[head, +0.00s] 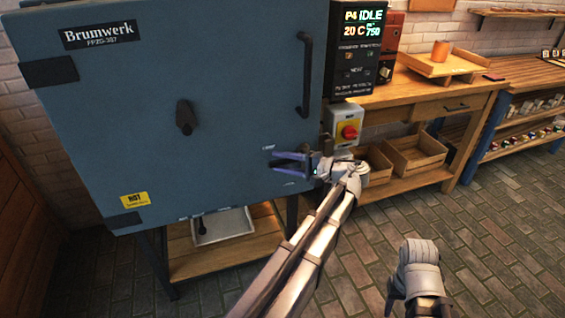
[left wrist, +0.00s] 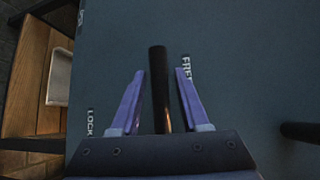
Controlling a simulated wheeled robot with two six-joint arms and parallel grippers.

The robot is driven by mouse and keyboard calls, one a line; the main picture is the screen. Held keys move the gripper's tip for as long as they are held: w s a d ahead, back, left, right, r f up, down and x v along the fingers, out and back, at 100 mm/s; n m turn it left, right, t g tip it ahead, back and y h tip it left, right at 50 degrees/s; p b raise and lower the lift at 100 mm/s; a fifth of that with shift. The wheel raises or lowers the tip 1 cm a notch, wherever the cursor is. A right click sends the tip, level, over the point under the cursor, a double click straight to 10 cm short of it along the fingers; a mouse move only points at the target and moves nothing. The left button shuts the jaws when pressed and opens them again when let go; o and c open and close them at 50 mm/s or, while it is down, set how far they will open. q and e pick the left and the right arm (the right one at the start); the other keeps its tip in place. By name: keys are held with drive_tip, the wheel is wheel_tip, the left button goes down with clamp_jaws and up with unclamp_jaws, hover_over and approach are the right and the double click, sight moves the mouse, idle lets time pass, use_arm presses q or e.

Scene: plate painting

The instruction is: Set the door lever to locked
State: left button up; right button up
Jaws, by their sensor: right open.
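The door lever (left wrist: 158,75) is a dark bar in the left wrist view, its free end beside the FREE label (left wrist: 187,70). The LOCK label (left wrist: 90,122) is lower left, away from the bar. My left gripper (left wrist: 160,85) has its two blue fingers apart, one on each side of the lever, with a gap to each. In the head view my left gripper (head: 290,163) is at the lower right of the blue kiln door (head: 230,90) and hides most of the lever. My right arm shows at the lower right, but its fingers are not visible.
The door has a vertical handle (head: 305,75) above the gripper. A red-and-yellow rotary switch (head: 348,132) and a display panel (head: 358,45) are close on the right. A wooden workbench (head: 420,95) stands behind. The brick floor at right is clear.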

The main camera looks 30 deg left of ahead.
use_arm(q)
clamp_jaws()
idle(1.1)
